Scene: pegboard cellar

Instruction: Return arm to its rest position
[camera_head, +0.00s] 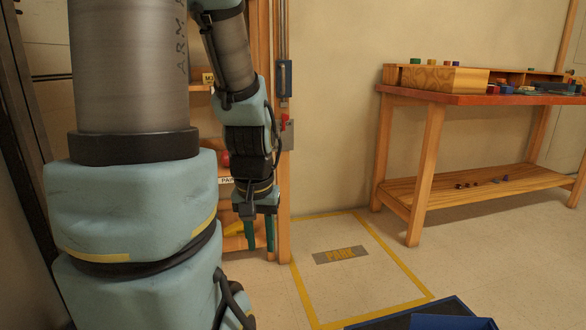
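My arm fills the left side of the head view, with a large upright section in front and the forearm hanging down behind it. My gripper (259,234) points downward at the end of the forearm, in front of the wooden shelf unit. Its two green fingers are apart, with a gap between them and nothing seen in it. The inner side of the arm's base is hidden by its own links.
A wooden shelf unit (283,215) stands just behind my gripper. A workbench (440,99) with small blocks and wooden boxes stands at the right. A yellow-outlined floor area marked PARK (341,255) is clear. A dark blue tray-like thing (440,311) shows at the bottom edge.

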